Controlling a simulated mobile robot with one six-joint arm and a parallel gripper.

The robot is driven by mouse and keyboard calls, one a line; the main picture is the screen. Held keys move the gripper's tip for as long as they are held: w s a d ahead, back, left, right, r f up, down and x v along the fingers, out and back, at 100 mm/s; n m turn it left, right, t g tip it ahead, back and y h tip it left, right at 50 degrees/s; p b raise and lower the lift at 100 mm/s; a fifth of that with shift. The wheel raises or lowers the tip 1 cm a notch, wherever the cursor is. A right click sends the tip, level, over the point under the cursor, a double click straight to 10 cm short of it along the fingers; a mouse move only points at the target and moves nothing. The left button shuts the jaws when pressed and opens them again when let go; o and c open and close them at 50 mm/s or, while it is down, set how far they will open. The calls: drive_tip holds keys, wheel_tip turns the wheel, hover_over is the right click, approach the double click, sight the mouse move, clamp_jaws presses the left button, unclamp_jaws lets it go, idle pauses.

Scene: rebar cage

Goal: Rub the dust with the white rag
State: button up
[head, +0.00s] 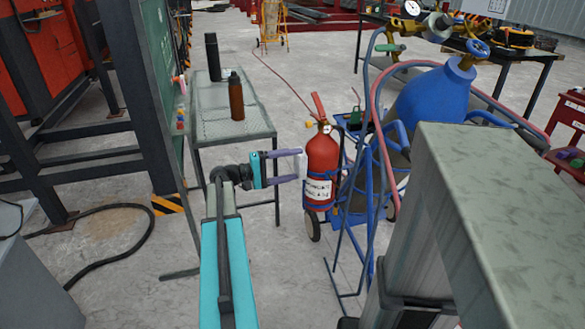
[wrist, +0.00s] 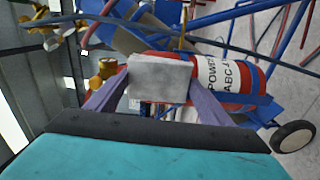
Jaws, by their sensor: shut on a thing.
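My gripper (head: 297,165) has purple fingers and is shut on the white rag (head: 303,164), a pale block-shaped piece. In the wrist view, the rag (wrist: 160,80) sits between both fingertips and covers part of the red fire extinguisher (wrist: 240,76). In the head view, the rag is just left of the extinguisher (head: 322,160); I cannot tell whether they touch. I cannot make out the dust for certain. A faint brownish patch (head: 112,222) shows on the floor at the left, well away from the gripper.
A blue gas cylinder (head: 432,103) with hoses stands on a blue trolley right of the extinguisher. A mesh-topped table (head: 215,125) behind the arm bears a brown bottle (head: 236,97) and a black flask (head: 212,57). A black hose (head: 120,262) lies on open floor at left.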

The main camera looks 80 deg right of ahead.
sight(295, 159)
drive_tip(key=shift+x, duration=0.85)
idle(0.7)
drive_tip(key=shift+d, duration=0.15)
drive_tip(key=shift+w+d, duration=0.35)
drive_tip(key=shift+d, duration=0.3)
drive_tip(key=shift+w+d, duration=0.35)
drive_tip(key=shift+d, duration=0.3)
drive_tip(key=shift+w+d, duration=0.3)
drive_tip(key=shift+d, duration=0.45)
drive_tip(key=shift+w+d, duration=0.25)
drive_tip(key=shift+d, duration=0.55)
drive_tip(key=shift+a, duration=0.15)
drive_tip(key=shift+s+a, duration=0.3)
drive_tip(key=shift+a, duration=0.4)
drive_tip(key=shift+s+a, duration=0.35)
drive_tip(key=shift+a, duration=0.35)
